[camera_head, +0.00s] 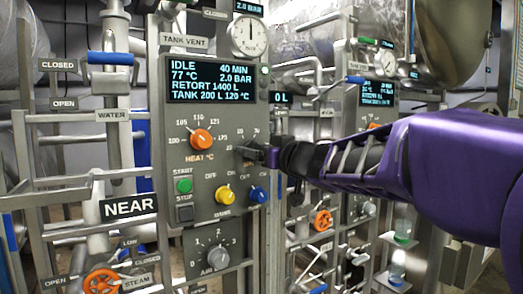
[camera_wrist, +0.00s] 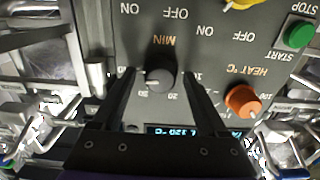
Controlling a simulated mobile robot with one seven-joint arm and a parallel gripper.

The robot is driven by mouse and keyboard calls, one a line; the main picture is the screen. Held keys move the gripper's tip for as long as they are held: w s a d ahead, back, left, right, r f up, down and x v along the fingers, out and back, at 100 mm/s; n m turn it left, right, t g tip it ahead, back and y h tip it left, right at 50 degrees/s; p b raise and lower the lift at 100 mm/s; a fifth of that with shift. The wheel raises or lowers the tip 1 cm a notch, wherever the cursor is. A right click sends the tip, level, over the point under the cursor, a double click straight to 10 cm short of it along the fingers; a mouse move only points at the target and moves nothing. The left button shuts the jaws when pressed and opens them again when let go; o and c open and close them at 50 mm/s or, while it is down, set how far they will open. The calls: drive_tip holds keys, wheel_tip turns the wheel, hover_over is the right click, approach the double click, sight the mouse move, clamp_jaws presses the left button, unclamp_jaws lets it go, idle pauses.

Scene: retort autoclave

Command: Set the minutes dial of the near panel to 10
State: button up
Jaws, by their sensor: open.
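The near panel (camera_head: 215,110) carries a NEAR sign (camera_head: 128,207), and its display (camera_head: 213,80) reads IDLE and 40 MIN. The minutes dial, a dark knob (camera_wrist: 160,72) under the label MIN, shows in the wrist view, which is upside down. A pale mark shows on the knob's left side there; its exact setting is hard to read. My gripper (camera_wrist: 158,78) is open with one finger on each side of the knob; contact cannot be told. In the head view my gripper (camera_head: 262,156) reaches the panel from the right and hides most of the dial.
The orange heat dial (camera_head: 201,139) sits left of the minutes dial. A green start button (camera_head: 184,185) and yellow and blue knobs (camera_head: 258,194) lie below. A second panel with a display (camera_head: 377,92) stands behind my arm on the right.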

drive_tip(key=shift+w+a, duration=0.15)
drive_tip(key=shift+w, duration=0.1)
clamp_jaws()
idle(0.4)
